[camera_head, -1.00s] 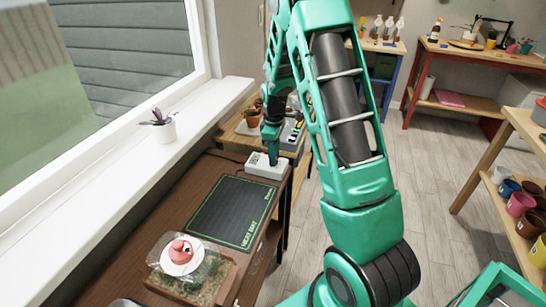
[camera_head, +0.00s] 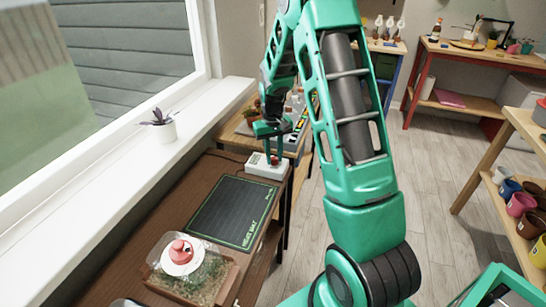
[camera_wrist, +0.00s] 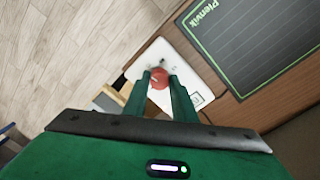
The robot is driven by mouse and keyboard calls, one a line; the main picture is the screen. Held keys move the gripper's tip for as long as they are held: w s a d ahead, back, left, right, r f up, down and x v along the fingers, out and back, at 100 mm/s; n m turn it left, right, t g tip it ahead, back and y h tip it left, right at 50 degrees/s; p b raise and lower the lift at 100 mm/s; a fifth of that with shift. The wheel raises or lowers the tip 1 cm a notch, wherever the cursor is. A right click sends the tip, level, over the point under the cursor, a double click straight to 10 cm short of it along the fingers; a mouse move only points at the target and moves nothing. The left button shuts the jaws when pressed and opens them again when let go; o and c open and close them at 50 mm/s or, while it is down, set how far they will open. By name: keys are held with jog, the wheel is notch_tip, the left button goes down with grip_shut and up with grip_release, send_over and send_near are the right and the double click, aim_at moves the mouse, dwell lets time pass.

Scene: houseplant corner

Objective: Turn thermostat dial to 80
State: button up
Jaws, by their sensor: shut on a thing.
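The thermostat (camera_head: 258,168) is a white box on the far end of the brown table, beyond the heat mat. Its red dial (camera_wrist: 159,79) shows in the wrist view on the white face of the box. My gripper (camera_head: 274,160) points down over the box. In the wrist view my gripper (camera_wrist: 160,80) has its two green fingers on either side of the dial, shut on it. The dial's scale and the number it points to cannot be read.
The black heat mat (camera_head: 233,210) lies flat beside the thermostat. A clear tray (camera_head: 190,280) of plants with a red-and-white object (camera_head: 181,252) stands nearer. A potted plant (camera_head: 163,128) is on the white windowsill. A wooden shelf with pots (camera_head: 520,204) stands at right.

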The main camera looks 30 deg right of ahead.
jog(key=m, duration=0.6)
jog(key=shift+w+r, duration=0.1)
jog(key=shift+w, duration=0.15)
jog(key=m, duration=0.5)
jog(key=shift+w+a, duration=0.1)
jog(key=shift+m, duration=0.7)
jog(key=shift+a, duration=0.15)
jog(key=o, duration=0.9)
jog(key=shift+w, duration=0.1)
jog(key=shift+o, duration=0.7)
jog(key=shift+s, duration=0.2)
notch_tip(320, 180, up, 11)
jog(key=shift+w+f, duration=0.2)
jog(key=shift+w, duration=0.05)
